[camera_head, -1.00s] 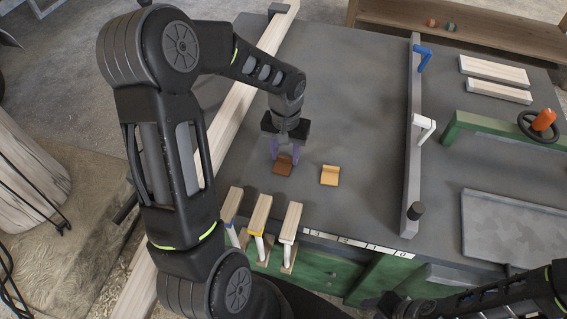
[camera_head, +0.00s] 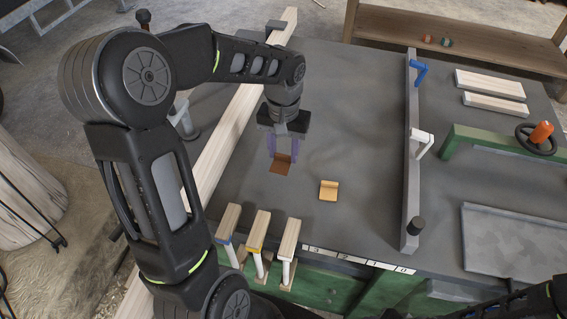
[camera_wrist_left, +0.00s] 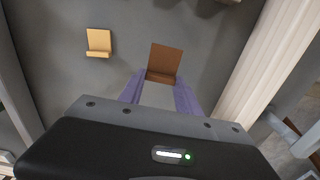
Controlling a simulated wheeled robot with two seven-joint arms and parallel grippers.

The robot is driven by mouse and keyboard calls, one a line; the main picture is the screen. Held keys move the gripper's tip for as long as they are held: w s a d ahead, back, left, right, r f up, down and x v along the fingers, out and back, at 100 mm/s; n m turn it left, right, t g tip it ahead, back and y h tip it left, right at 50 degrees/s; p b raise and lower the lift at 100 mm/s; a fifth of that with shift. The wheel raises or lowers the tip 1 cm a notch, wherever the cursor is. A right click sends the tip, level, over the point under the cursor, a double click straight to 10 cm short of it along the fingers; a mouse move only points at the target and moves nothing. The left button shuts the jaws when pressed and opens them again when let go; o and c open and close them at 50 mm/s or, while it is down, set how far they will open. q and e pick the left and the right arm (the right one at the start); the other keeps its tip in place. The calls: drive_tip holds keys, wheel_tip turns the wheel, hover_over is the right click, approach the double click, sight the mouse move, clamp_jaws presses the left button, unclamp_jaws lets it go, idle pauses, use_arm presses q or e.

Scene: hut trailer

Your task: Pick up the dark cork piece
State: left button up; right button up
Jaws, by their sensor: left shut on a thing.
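The dark cork piece (camera_head: 281,168) is a brown, bent, L-shaped piece. My left gripper (camera_head: 283,150) points down over the grey bench and is shut on the dark cork piece, with its purple fingers on either side of the piece's upper edge. In the left wrist view the dark cork piece (camera_wrist_left: 165,62) sits between the fingertips (camera_wrist_left: 161,80). Whether it is clear of the bench is hard to tell. My right gripper is not in view; only part of my right arm shows at the bottom right.
A lighter cork piece (camera_head: 328,190) lies to the right on the bench (camera_head: 350,110); it also shows in the left wrist view (camera_wrist_left: 98,42). Several wood-topped clamps (camera_head: 257,230) stand at the front edge. A grey rail (camera_head: 411,170) crosses the bench to the right. A long pale beam (camera_head: 225,140) runs along the left.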

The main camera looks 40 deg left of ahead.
use_arm(q)
drive_tip(key=shift+r, duration=1.3)
drive_tip(key=shift+a, duration=0.1)
